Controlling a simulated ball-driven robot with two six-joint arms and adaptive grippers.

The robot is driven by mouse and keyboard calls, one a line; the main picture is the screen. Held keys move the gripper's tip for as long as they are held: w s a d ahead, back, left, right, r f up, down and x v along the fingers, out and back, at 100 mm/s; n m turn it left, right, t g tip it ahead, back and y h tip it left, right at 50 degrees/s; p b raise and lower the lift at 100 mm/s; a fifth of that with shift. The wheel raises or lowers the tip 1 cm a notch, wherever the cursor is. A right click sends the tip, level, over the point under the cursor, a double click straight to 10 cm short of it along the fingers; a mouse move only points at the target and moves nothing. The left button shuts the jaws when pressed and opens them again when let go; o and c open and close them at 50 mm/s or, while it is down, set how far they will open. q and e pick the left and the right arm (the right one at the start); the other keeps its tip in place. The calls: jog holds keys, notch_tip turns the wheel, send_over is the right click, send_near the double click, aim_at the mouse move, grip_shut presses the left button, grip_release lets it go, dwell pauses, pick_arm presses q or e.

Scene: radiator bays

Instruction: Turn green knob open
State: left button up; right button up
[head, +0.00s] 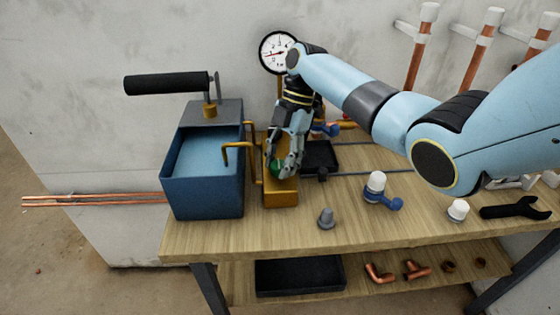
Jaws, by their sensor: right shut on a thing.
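The green knob (274,169) sits on top of a brass-coloured block (281,195) beside a blue tank (205,185) on the wooden bench. Only part of the knob shows; my gripper covers the rest. My right gripper (284,168) reaches down from above with its fingers around the knob and is shut on it. The knob's exact turn angle cannot be told. My left gripper is not in view.
The tank has a black lever handle (166,84) above it. A dial gauge (277,52) stands behind. A grey plug (326,218), a white-capped blue valve (375,188) and a black wrench (515,208) lie to the right on the bench (290,238).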

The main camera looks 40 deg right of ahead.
jog(key=o, duration=1.1)
jog(key=v, duration=1.2)
jog(key=shift+w+d, duration=0.1)
jog(key=shift+f, duration=0.15)
